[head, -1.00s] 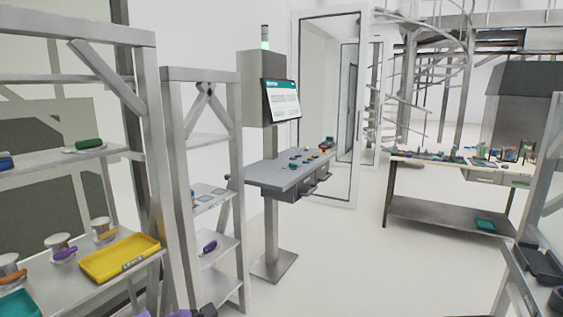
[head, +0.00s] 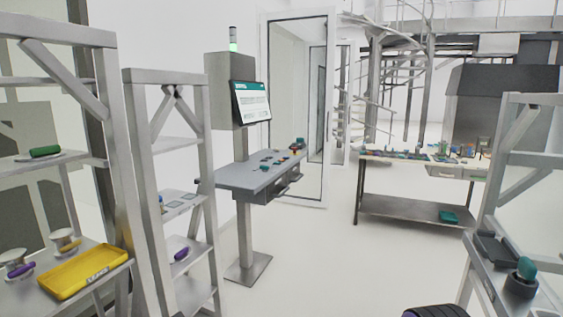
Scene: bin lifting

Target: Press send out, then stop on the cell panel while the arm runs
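The cell panel is a grey pedestal with a sloping desk (head: 240,179) on a column. Small coloured buttons (head: 283,158) sit on the desk; their labels are too small to read. Above the desk is a screen (head: 252,102) with a teal header and unreadable text. A signal light (head: 233,44) on top shows green. Neither gripper can be made out in the head view. A dark ribbed shape (head: 436,311) is cut off at the bottom edge.
A workbench (head: 415,208) with small items is at the right rear. A shelf (head: 511,270) stands at front right. The middle floor is clear.

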